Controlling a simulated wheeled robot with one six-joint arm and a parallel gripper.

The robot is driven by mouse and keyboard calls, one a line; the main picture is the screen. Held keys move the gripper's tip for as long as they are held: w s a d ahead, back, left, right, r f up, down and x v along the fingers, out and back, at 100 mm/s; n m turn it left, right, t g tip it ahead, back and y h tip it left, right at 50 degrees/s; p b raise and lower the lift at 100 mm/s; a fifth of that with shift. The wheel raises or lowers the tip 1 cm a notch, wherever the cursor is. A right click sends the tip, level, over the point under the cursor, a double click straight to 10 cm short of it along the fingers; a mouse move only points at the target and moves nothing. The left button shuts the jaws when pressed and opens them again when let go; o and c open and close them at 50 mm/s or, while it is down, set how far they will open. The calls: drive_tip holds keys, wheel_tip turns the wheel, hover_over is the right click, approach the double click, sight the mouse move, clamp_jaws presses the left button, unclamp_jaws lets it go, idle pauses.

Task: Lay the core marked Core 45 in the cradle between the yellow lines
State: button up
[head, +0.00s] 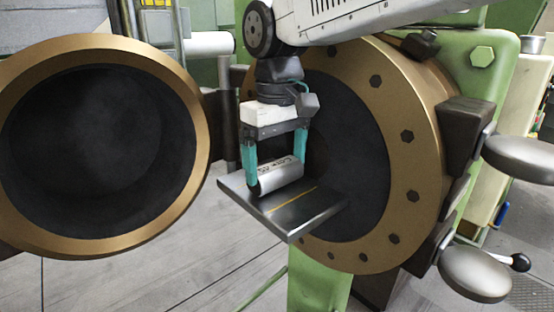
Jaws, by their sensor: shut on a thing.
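My gripper (276,174) is shut on a silver cylindrical core (282,178), with one teal finger at each end of it. The core lies level, and dark lettering on its upper side is too small to read surely. It is just above or on a dark flat plate (318,209); I cannot tell whether it touches. One yellow line (290,199) runs across the plate in front of the core. A second line and any cradle groove are not visible, perhaps hidden behind the core.
A large bronze-rimmed round opening (198,150) stands at the left. A bolted bronze flange (412,170) on a green machine is close behind and right of my gripper. Dark clamps with round metal knobs (474,274) stick out at the right. The grey floor is clear at lower left.

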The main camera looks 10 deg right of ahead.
sight(277, 165)
drive_tip(key=shift+f, duration=0.2)
drive_tip(key=o, duration=1.1)
wheel_tip(277, 165, up, 12)
drive_tip(key=shift+r, duration=0.15)
